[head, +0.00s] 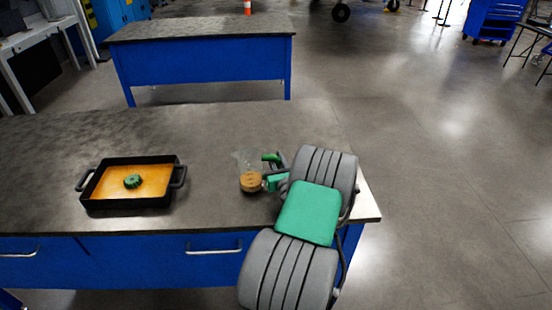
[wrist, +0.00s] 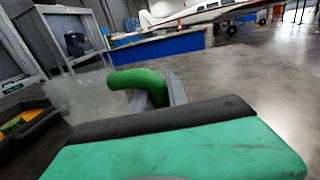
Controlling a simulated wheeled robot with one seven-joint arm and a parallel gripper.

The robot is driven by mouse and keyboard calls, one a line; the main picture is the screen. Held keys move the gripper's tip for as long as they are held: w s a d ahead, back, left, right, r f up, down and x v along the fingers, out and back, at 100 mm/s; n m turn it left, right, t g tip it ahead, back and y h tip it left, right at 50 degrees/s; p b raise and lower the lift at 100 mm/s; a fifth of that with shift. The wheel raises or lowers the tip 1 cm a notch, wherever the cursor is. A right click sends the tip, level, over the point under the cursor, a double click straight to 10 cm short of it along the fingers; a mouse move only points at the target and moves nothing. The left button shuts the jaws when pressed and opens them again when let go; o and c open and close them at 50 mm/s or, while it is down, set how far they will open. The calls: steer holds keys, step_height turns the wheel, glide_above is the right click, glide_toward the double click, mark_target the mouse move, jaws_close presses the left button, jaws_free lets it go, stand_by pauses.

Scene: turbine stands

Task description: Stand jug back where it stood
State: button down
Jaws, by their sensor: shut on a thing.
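The jug (head: 249,166) is clear with a green handle and brownish contents low in it. It is at the right part of the near workbench in the head view. My gripper (head: 276,172) is at its right side, shut on the green handle. In the wrist view the green handle (wrist: 137,78) sits between the fingers, with the clear jug wall (wrist: 85,97) to its left. The jug looks about upright. I cannot tell whether its base touches the bench. My arm comes in from the lower right and hides part of the bench.
A black two-handled pan (head: 128,200) with orange contents and a dark green round thing (head: 132,181) stands on the workbench (head: 60,150) at left. The bench between pan and jug is clear. The bench's right edge is close to my arm. Another blue bench (head: 200,65) stands behind.

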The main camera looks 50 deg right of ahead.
mark_target(279, 167)
steer(key=shift+f+b, duration=0.3)
steer(key=shift+f, duration=0.05)
steer(key=c, duration=1.1)
jaws_free()
steer(key=shift+o, duration=0.2)
steer(key=shift+b+v, duration=0.6)
steer(key=shift+v, duration=2.9)
steer(key=shift+s, duration=0.1)
